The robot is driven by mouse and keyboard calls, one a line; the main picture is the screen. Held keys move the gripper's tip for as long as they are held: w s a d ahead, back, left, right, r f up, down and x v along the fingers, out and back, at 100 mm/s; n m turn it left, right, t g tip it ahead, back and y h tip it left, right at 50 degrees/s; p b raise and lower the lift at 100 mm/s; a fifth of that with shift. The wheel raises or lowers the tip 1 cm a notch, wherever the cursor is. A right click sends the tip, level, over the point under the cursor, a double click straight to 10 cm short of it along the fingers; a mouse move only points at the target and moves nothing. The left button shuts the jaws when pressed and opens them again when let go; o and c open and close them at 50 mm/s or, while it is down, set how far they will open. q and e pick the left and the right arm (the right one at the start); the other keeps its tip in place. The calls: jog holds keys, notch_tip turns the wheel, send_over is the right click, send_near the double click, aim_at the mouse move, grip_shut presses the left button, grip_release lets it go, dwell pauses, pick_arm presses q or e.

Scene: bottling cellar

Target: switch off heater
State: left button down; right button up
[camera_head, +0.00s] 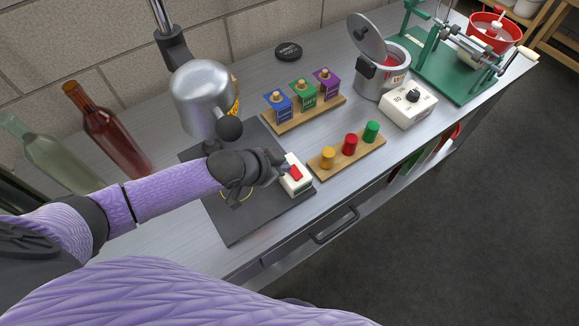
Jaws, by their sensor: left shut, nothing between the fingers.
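My left gripper (279,164) is shut and empty. Its fingertips are at the near-left side of a small white switch box (291,188) with a red rocker switch (296,173); I cannot tell whether they touch it. The box sits at the right edge of a black base plate (235,228). Over the plate stands a silver dome-shaped device (200,92) with a yellow label and a black knob (229,129). Farther right, a white control box (402,112) with a black dial (413,96) stands beside a lidded steel pot (375,80). The rocker's position is too small to read. My right gripper is out of view.
Wooden racks with coloured blocks (304,94) and coloured stoppers (350,144) stand right of the plate. Bottles (107,128) stand at left. A green machine (435,62) and a red bowl (505,32) are at the far right. A drawer handle (334,226) juts from the bench front.

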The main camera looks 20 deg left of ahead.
aim_at(295, 167)
pick_arm(q)
jog(key=shift+b+x, duration=0.4)
jog(key=shift+x, duration=1.05)
jog(key=shift+f, duration=0.25)
jog(key=shift+s, duration=0.1)
jog(key=shift+s+d+r+p, duration=0.15)
jog(key=shift+s+d+p, duration=0.25)
jog(key=shift+p, duration=0.25)
jog(key=shift+d, duration=0.25)
